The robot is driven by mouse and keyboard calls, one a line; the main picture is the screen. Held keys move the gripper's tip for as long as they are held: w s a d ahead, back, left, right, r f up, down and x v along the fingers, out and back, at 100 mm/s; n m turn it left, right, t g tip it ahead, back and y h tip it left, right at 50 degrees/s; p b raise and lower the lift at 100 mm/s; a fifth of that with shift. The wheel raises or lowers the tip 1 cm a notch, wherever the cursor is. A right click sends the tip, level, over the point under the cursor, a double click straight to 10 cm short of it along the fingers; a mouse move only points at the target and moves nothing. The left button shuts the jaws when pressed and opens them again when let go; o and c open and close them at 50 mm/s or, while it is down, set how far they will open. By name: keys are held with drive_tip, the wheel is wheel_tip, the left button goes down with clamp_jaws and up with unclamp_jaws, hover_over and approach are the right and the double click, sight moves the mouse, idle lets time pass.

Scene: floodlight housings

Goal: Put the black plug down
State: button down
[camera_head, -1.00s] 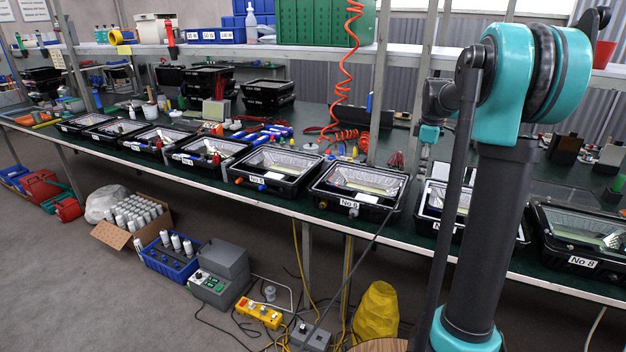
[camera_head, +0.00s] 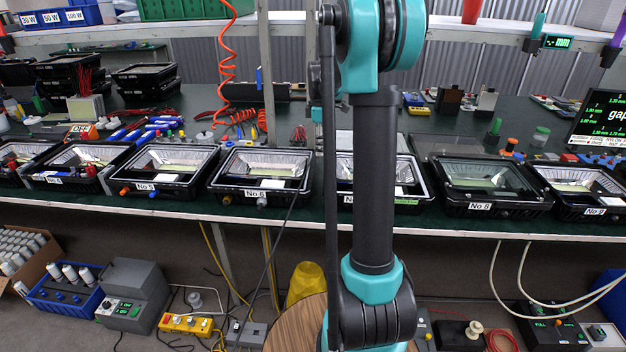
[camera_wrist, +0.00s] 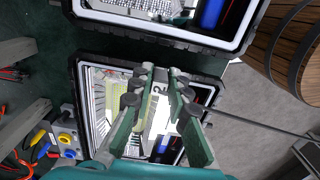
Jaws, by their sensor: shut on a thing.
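My gripper (camera_wrist: 160,92) shows in the wrist view, its green fingers pointing down over an open black floodlight housing (camera_wrist: 88,66). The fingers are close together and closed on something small. I cannot clearly make out the black plug between the fingertips; the fingers and dark pads hide most of it. In the head view my arm stands in front of the housings, and my gripper is hidden behind it. The housing behind my arm (camera_head: 414,198) is partly covered. Housing No 6 (camera_head: 262,200) is to its left and housing No 8 (camera_head: 490,210) to its right.
The green bench top (camera_head: 470,125) carries a row of housings along its front edge. A round wooden barrel-like stool (camera_wrist: 283,50) stands beside the bench. Stacked black housings (camera_head: 145,82) and loose tools are further back. A gap gauge display (camera_head: 602,118) stands at the right.

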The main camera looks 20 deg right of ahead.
wheel_tip(320, 180, down, 14)
drive_tip(key=shift+r, duration=0.1)
idle(0.4)
drive_tip(key=c, duration=1.5)
unclamp_jaws()
drive_tip(key=shift+o, duration=0.2)
